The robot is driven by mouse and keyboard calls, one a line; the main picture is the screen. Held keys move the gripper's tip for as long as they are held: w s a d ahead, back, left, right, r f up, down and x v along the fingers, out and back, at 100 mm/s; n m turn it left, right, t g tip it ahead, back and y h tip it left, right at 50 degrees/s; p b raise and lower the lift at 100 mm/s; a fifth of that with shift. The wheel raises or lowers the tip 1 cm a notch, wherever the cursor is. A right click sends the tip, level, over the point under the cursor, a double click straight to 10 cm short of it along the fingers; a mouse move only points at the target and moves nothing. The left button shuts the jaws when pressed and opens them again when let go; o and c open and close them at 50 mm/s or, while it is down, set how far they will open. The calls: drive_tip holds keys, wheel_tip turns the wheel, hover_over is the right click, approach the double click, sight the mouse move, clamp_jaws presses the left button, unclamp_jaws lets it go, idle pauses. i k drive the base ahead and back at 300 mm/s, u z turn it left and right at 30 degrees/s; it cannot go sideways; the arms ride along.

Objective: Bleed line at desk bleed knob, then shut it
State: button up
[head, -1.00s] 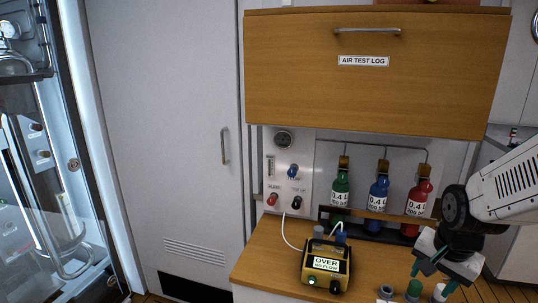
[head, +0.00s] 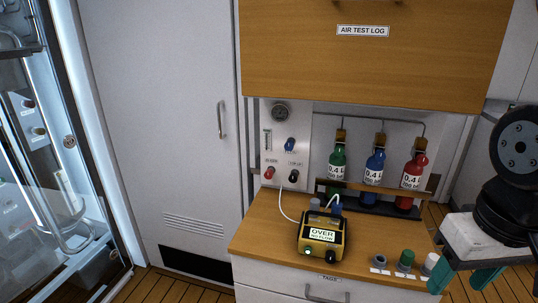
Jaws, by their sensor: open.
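A white valve panel (head: 284,150) stands on the wall behind the desk. It carries a round gauge (head: 280,112), a blue knob (head: 290,144), a red knob (head: 269,172) and a black knob (head: 294,176). The small labels by the knobs are too blurred to read surely, so I cannot tell which is the bleed knob. My gripper (head: 463,277), with teal fingers, is open and empty at the lower right, by the desk's right front corner and well away from the knobs.
A yellow meter reading "OVER NO FLOW" (head: 323,236) sits on the desk (head: 270,228), with a white hose to the panel. Green (head: 337,165), blue (head: 372,172) and red (head: 412,180) bottles stand in a rack. Small caps, one green (head: 406,260), line the front right edge. A wooden cabinet (head: 360,65) overhangs.

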sight(268, 174)
drive_tip(key=z, duration=0.2)
drive_tip(key=k, duration=0.55)
drive_tip(key=z, duration=0.6)
drive_tip(key=k, duration=0.7)
drive_tip(key=u, duration=0.5)
drive_tip(key=i, duration=0.6)
drive_tip(key=u, duration=0.85)
drive_tip(key=i, duration=0.7)
drive_tip(key=z, duration=0.55)
drive_tip(key=i, duration=0.75)
drive_tip(key=z, duration=0.65)
